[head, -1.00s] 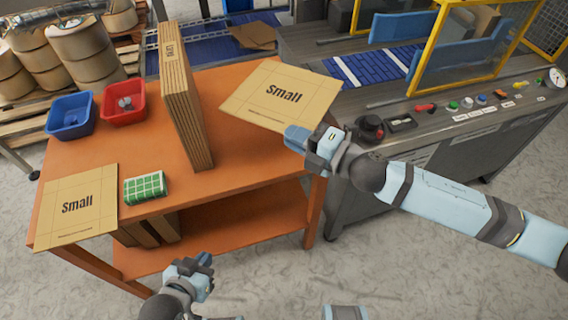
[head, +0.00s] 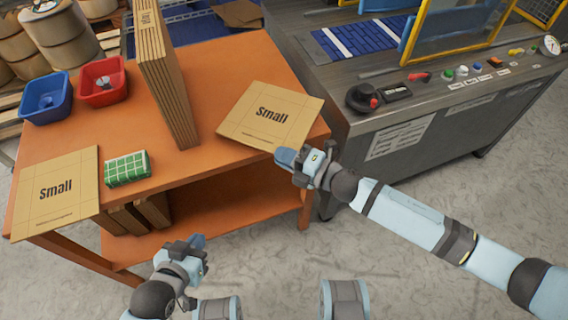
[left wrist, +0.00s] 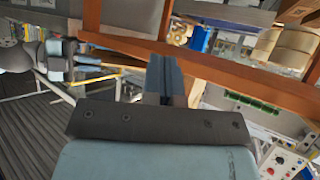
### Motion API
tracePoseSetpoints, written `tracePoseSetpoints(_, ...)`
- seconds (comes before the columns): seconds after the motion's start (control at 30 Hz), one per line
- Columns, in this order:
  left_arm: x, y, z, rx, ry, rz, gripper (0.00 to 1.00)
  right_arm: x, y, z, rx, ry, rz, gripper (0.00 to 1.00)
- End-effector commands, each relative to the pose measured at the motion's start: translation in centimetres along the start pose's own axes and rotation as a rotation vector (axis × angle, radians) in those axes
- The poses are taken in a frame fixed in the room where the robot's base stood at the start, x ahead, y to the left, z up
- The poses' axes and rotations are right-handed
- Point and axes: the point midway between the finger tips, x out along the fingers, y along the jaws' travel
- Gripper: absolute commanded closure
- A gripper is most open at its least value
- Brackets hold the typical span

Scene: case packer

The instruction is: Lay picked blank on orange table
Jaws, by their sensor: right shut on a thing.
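A flat brown cardboard blank marked "Small" (head: 271,113) is over the right end of the orange table (head: 228,75). My right gripper (head: 290,158) is shut on its near edge. The blank looks nearly flat; I cannot tell whether it touches the tabletop. Another "Small" blank (head: 57,192) lies at the table's left end, partly overhanging the front edge. My left gripper (head: 188,246) is in front of the table, away from both blanks. In the left wrist view its fingers (left wrist: 166,78) are together with nothing between them.
A tall stack of upright blanks (head: 165,75) stands mid-table, left of the held blank. A green-and-white box (head: 127,168), a blue bin (head: 46,97) and a red bin (head: 103,82) are further left. The grey machine (head: 400,140) with control buttons stands close on the right.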

Motion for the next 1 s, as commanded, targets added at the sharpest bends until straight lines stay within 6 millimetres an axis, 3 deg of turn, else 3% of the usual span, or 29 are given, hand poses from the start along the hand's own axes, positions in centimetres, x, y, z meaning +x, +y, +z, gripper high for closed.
tracePoseSetpoints(0.03,0.2,0.0,0.5,-0.002,0.001,0.002,1.0,0.0,-1.3,-0.1,0.004,-0.002,-0.002,1.0)
tracePoseSetpoints(0.13,0.3,0.1,0.5,-0.004,0.005,0.005,1.0,0.0,-2.7,-0.1,0.003,-0.001,-0.002,1.0)
tracePoseSetpoints(0.53,0.1,0.2,-0.2,-0.006,0.021,0.008,1.0,0.0,-3.2,-0.1,0.002,0.0,-0.001,1.0)
tracePoseSetpoints(0.67,0.1,0.2,-0.1,-0.006,0.018,0.008,1.0,0.0,-3.2,0.0,0.002,0.0,-0.001,0.67)
tracePoseSetpoints(1.0,0.0,0.1,-0.2,-0.005,0.014,0.006,1.0,0.0,-2.6,0.0,0.001,0.0,-0.001,0.66)
